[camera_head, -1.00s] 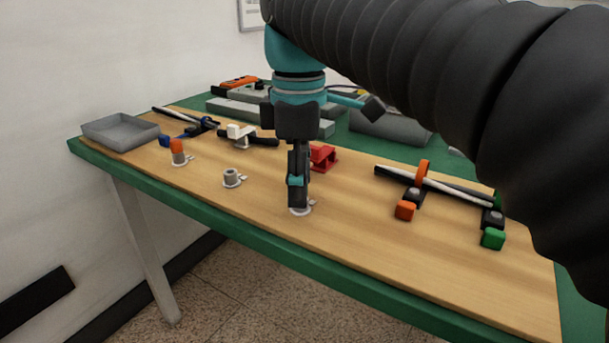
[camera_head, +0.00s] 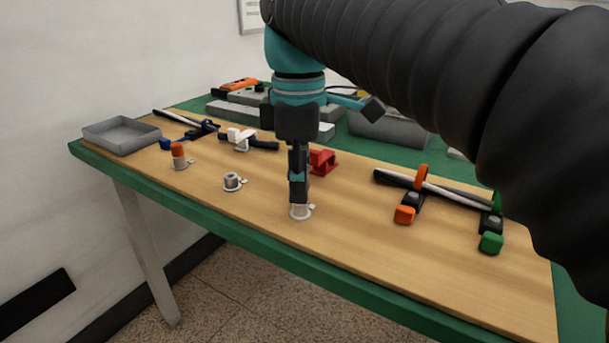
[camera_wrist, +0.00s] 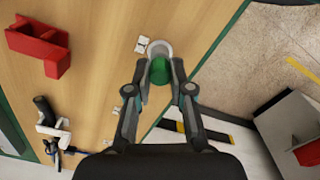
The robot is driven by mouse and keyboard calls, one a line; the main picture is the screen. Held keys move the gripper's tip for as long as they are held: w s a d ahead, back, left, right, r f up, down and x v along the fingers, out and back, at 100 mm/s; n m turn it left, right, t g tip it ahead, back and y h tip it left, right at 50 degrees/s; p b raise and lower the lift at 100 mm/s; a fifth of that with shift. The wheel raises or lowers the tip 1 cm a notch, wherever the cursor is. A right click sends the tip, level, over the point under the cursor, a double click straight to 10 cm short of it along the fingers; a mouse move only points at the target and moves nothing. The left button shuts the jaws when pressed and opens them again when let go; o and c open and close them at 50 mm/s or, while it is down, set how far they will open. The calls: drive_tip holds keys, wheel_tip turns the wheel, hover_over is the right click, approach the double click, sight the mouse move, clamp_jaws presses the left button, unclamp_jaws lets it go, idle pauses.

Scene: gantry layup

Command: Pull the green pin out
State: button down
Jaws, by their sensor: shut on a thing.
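The green pin (camera_wrist: 159,72) shows between my fingertips in the wrist view, in front of a pale round socket (camera_wrist: 160,49) on the wooden board. My gripper (camera_wrist: 160,86) is shut on the green pin. In the head view my gripper (camera_head: 299,198) points straight down just above the socket (camera_head: 301,212), and its fingers hide the pin there. I cannot tell how much of the pin is still inside the socket.
An orange pin (camera_head: 178,150) stands in a socket at the left, and an empty-looking socket (camera_head: 232,182) lies between. A red bracket (camera_head: 322,160) is close behind my gripper. Orange and green-ended clamps (camera_head: 491,242) lie at the right. A grey tray (camera_head: 121,136) is at the far left.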

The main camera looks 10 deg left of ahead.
drive_tip(key=shift+r+p, duration=1.3)
drive_tip(key=shift+r, duration=0.1)
idle(0.4)
drive_tip(key=shift+r, duration=1.75)
